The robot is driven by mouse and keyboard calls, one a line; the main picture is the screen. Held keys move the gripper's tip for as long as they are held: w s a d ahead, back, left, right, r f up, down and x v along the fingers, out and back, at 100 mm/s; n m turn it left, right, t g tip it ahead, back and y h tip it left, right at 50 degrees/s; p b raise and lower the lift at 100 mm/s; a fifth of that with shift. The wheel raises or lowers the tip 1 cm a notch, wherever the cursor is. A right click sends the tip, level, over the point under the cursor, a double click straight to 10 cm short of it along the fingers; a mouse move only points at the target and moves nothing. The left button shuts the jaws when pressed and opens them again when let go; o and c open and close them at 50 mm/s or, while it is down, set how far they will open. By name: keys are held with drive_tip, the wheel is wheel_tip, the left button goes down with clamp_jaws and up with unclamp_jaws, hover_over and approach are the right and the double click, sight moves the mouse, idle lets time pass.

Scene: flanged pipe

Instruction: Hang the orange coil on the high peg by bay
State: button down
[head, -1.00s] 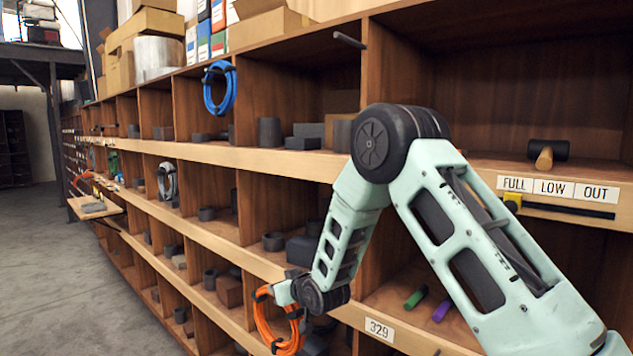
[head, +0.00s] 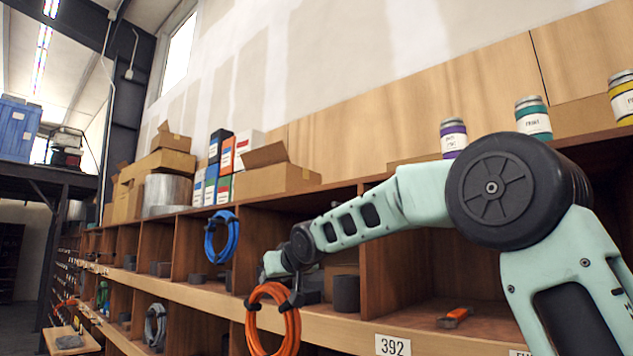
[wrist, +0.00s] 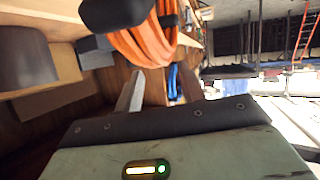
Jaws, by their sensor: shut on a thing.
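The orange coil (head: 272,322) hangs as an upright loop with black ties, in front of the shelf's upper row of bays. My gripper (head: 272,280) is shut on the top of the coil and holds it clear of the shelf boards. In the wrist view the orange coil (wrist: 145,42) shows close beyond the fingers of my gripper (wrist: 158,88); the exact contact is hard to see. I cannot make out a free high peg now; my arm covers part of the shelf's top edge.
A blue coil (head: 221,237) hangs at the top edge left of my gripper. A grey coil (head: 155,326) hangs lower. A dark cylinder (head: 346,294) and an orange-black tool (head: 455,317) lie in bays. Cartons (head: 275,172) and cans (head: 533,118) stand on top.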

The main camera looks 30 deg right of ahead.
drive_tip(key=s+d+r+m+h+p, duration=0.1)
drive_tip(key=s+r, duration=0.6)
drive_tip(key=r, duration=0.5)
drive_tip(key=s+d+r+m+h+p, duration=0.1)
drive_tip(key=s+d+r+h+p, duration=0.1)
drive_tip(key=s+r, duration=0.8)
drive_tip(key=w+d, duration=0.6)
drive_tip(key=d, duration=0.5)
drive_tip(key=shift+w+r+p, duration=0.15)
drive_tip(key=shift+w+p, duration=0.1)
drive_tip(key=shift+p, duration=0.1)
drive_tip(key=shift+d, duration=0.1)
idle(0.4)
drive_tip(key=c, duration=0.8)
unclamp_jaws()
drive_tip(key=b+v, duration=0.5)
drive_tip(key=v, duration=1.2)
drive_tip(key=shift+r, duration=0.2)
